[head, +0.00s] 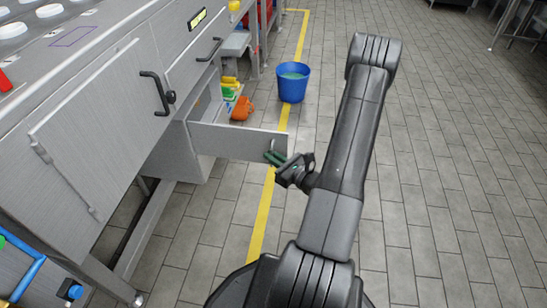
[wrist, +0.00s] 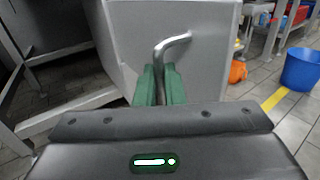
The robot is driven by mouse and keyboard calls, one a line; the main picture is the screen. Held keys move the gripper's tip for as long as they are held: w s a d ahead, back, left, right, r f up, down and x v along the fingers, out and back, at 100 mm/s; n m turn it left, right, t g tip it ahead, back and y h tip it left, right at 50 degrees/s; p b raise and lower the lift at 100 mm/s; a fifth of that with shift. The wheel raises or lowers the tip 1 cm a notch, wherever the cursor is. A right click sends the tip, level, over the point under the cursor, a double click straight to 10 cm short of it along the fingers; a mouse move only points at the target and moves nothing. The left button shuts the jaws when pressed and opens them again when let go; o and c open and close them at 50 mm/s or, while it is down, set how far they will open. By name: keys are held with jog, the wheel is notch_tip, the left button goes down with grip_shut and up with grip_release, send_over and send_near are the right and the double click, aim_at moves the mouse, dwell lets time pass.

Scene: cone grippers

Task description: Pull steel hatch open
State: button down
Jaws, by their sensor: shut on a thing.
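The steel hatch (head: 232,141) is a flat grey panel low on the steel cabinet. It stands well out from the cabinet front, swung open, with its free edge over the yellow floor line. In the wrist view the hatch (wrist: 210,65) fills the middle, with a bent metal handle (wrist: 172,42) on its face. My gripper (head: 277,157) is at the panel's free end. In the wrist view its green fingers (wrist: 159,85) are closed around the lower part of the handle. The handle's lower end is hidden by the fingers and gripper body.
A blue bucket (head: 292,83) stands on the floor beyond the hatch. An orange item (head: 242,108) and colored things sit behind the panel. Cabinet doors with black handles (head: 155,93) are above left. Tiled floor to the right is clear.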

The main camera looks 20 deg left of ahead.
jog(key=shift+a, duration=0.15)
jog(key=c, duration=1.5)
grip_release()
jog(key=shift+a, duration=0.1)
jog(key=shift+c, duration=0.2)
jog(key=p+v, duration=0.2)
jog(key=v, duration=1.2)
jog(key=shift+p, duration=0.4)
jog(key=shift+w+a, duration=0.1)
jog(key=shift+w, duration=0.05)
jog(key=b+x, duration=0.2)
jog(key=x, duration=1.1)
jog(key=shift+b, duration=0.4)
